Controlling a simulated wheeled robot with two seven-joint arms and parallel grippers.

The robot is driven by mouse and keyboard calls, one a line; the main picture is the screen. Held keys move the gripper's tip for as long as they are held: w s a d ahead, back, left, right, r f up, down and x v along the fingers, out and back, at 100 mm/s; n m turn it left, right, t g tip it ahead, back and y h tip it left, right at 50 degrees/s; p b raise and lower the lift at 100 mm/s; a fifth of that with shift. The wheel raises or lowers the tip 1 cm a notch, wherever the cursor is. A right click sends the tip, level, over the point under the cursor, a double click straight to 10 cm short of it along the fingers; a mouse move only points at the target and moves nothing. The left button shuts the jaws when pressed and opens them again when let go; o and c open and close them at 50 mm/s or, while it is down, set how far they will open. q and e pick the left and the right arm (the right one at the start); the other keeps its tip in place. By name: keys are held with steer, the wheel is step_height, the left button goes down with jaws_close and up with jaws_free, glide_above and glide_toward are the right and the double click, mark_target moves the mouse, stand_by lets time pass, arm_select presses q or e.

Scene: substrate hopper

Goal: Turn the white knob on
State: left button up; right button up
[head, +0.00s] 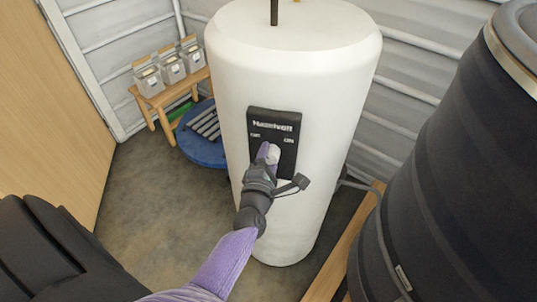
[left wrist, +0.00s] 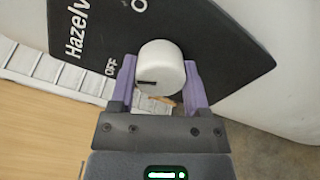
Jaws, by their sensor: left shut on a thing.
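The white knob (head: 273,154) sits on a black panel (head: 287,122) on the front of a tall white tank (head: 230,85). My left gripper (head: 267,156) reaches up to it from below, its purple fingers around the knob and partly hiding it. In the left wrist view the round knob (left wrist: 161,64) sits between the two fingers of the left gripper (left wrist: 160,78), which is shut on it. The knob's dark mark lies on its side toward the OFF label (left wrist: 111,67). The ON label is only partly in that view. My right gripper is not in view.
A large dark barrel (head: 450,180) stands close on the right, beside a wooden beam (head: 345,245). Behind on the left are a small wooden table (head: 172,95) with several containers and a round blue object (head: 204,150). Open floor (head: 150,200) lies left of the tank.

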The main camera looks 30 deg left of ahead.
arm_select(q)
steer(key=m+p, duration=0.1)
steer(key=m, duration=0.2)
steer(key=shift+r+m, duration=0.1)
steer(key=shift+m, duration=0.2)
steer(key=m+p, duration=0.1)
steer(key=m, duration=0.2)
steer(key=shift+m, duration=0.3)
steer(key=m+p, duration=0.1)
steer(key=m, duration=0.1)
steer(key=shift+m, duration=0.3)
steer(key=shift+m+p, duration=0.35)
steer(key=shift+m, duration=1.75)
steer(key=o, duration=1.3)
steer(key=shift+s+d, duration=0.1)
steer(key=shift+s, duration=0.05)
